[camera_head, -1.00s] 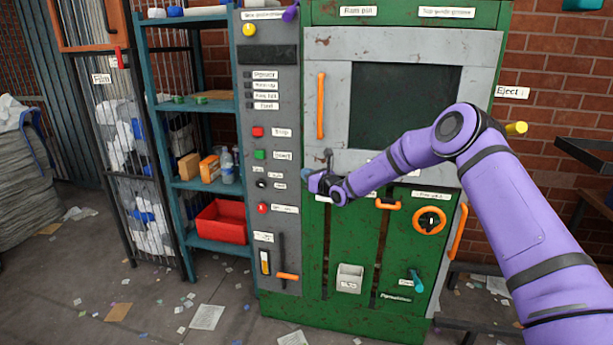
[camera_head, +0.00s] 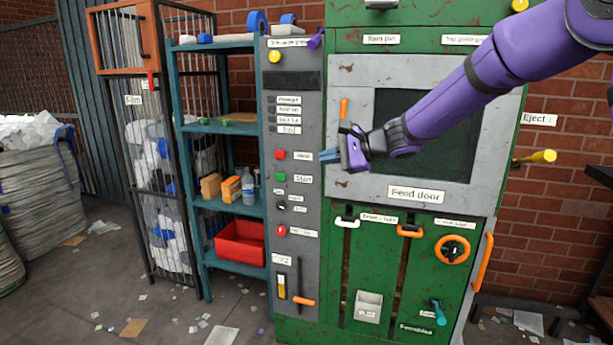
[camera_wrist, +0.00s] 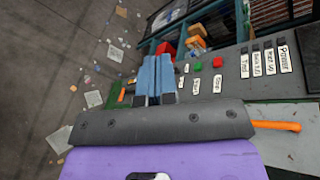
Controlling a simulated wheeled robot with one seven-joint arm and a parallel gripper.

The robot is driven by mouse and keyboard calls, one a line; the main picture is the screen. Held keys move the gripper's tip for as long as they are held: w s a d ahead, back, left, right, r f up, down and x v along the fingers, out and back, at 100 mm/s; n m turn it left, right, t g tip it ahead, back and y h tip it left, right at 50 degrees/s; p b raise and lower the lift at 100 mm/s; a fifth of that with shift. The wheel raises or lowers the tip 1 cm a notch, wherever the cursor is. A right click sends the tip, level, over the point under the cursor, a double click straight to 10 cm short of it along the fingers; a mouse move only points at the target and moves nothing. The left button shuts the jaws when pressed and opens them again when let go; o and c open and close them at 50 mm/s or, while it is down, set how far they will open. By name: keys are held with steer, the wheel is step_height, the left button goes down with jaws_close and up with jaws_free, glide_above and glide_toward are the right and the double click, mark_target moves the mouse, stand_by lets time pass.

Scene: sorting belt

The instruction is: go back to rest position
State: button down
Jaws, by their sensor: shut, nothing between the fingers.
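My gripper (camera_head: 330,156) is in front of the green machine (camera_head: 462,245), by the left edge of its grey feed door (camera_head: 500,170). Its fingers point left toward the grey control panel (camera_head: 312,215). In the wrist view the two blue fingers (camera_wrist: 155,80) lie side by side, shut, with nothing between them. In the head view the gripper covers part of the orange door handle (camera_head: 344,108). The panel's red button (camera_head: 280,155) and green button (camera_head: 280,177) are left of the fingertips, and I see no contact.
A teal shelf (camera_head: 222,204) with a red bin (camera_head: 240,244) stands left of the panel. Orange handles (camera_head: 484,262) and an orange wheel (camera_head: 452,249) stick out from the machine. A yellow eject handle (camera_head: 540,157) is at the right. Paper scraps litter the open floor.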

steer(key=s+d+n+h, duration=0.3)
steer(key=s+d, duration=0.5)
steer(key=s, duration=0.5)
steer(key=s+d+r+n+h, duration=0.1)
steer(key=s+d+n+h, duration=0.3)
steer(key=s+d, duration=0.4)
steer(key=s+d+r+n+h, duration=0.1)
steer(key=s+d+n+h, duration=0.2)
steer(key=s+d, duration=0.6)
steer(key=s+h, duration=0.2)
steer(key=s, duration=0.9)
steer(key=shift+s+n+h, duration=0.15)
steer(key=shift+n+h, duration=0.25)
steer(key=c, duration=1.8)
jaws_free()
steer(key=shift+r, duration=0.1)
